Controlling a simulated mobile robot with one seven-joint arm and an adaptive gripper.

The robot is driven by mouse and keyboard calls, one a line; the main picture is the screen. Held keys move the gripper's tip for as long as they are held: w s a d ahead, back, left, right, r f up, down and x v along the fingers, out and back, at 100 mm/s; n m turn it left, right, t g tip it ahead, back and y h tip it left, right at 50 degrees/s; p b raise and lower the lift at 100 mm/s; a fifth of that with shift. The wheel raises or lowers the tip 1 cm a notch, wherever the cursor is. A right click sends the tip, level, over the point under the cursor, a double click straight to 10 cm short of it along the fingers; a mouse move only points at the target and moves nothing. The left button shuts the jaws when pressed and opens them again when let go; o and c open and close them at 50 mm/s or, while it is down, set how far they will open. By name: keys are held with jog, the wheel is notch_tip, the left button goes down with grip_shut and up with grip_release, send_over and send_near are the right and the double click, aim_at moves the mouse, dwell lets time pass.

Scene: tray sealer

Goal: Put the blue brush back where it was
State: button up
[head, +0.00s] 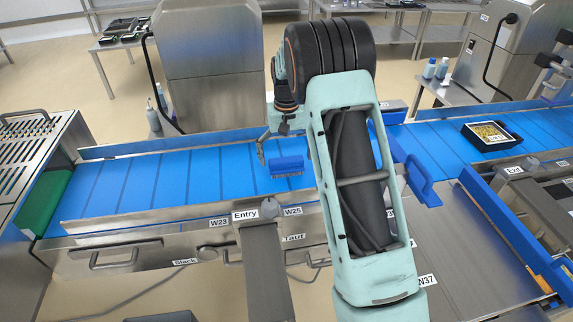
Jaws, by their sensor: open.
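The blue brush (286,165) is on or just above the blue conveyor belt (205,175), with its bristles toward the front. I cannot tell whether it touches the belt. My gripper (272,147) is open, just behind and to the left of the brush. One grey finger shows at its left; the other is hard to make out. My teal arm hides the belt to the right of the brush.
A metal rail with Entry, W23 and W25 labels (245,214) runs along the belt's front. A blue bracket-like part (420,180) stands right of my arm. A black tray with food (490,136) sits on the right belt. The left belt is clear.

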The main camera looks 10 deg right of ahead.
aim_at(286, 160)
notch_tip(286, 160, up, 9)
jog(key=shift+r+b, duration=0.15)
jog(key=shift+b, duration=0.2)
